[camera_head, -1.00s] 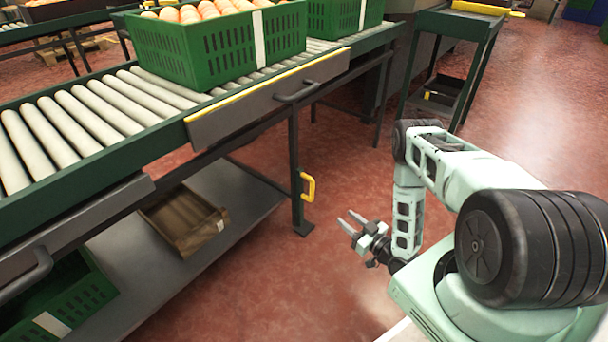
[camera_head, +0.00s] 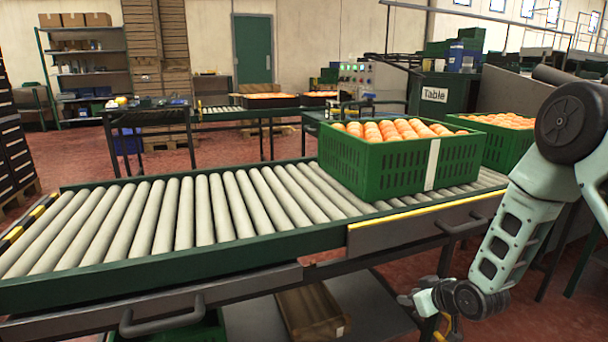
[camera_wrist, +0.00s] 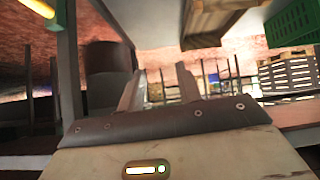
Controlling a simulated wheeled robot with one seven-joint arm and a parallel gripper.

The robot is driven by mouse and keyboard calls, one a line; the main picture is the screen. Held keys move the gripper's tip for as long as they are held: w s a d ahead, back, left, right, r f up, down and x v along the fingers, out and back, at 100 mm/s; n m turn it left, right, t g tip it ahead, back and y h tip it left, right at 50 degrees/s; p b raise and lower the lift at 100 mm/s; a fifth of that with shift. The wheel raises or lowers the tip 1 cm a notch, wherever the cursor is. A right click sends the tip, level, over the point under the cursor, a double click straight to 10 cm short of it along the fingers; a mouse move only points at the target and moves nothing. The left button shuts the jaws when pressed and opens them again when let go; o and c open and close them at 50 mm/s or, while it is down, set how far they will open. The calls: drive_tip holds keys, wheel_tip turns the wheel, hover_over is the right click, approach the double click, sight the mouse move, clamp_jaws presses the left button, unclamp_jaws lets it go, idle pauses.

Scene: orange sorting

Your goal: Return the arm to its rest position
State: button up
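My arm is at the right of the head view, bent downward, with my gripper (camera_head: 408,300) low beside the front edge of the roller conveyor (camera_head: 200,220). In the wrist view my gripper (camera_wrist: 158,82) shows two fingers standing apart with nothing between them. It is open and empty. In the head view the fingertips are small and partly hard to make out against the conveyor's leg. No object touches the fingers.
A green crate (camera_head: 385,172) of oranges stands on the conveyor, with a second green crate (camera_head: 495,150) behind it to the right. A brown box (camera_head: 312,312) lies on the shelf below. The conveyor's left rollers are bare. Red floor shows beyond.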

drive_tip(key=s+a+r+n+g, duration=0.1)
drive_tip(key=s+a+r+g, duration=0.2)
drive_tip(key=s+a+r, duration=0.55)
drive_tip(key=s+a+r+n+g+h, duration=0.15)
drive_tip(key=s+r, duration=0.25)
drive_tip(key=s, duration=0.5)
drive_tip(key=s+a+r+g+p, duration=0.15)
drive_tip(key=s+r, duration=0.25)
drive_tip(key=s, duration=0.5)
drive_tip(key=s+a+r+g+h, duration=0.1)
drive_tip(key=s+a+r+g, duration=0.15)
drive_tip(key=s+r, duration=0.45)
wheel_tip(320, 180, up, 36)
drive_tip(key=s+p, duration=0.2)
drive_tip(key=p, duration=3.5)
drive_tip(key=shift+s+d+p, duration=0.25)
drive_tip(key=shift+d+p, duration=0.05)
drive_tip(key=shift+p, duration=0.05)
drive_tip(key=shift+f+g+h, duration=0.1)
drive_tip(key=shift+g+h, duration=0.15)
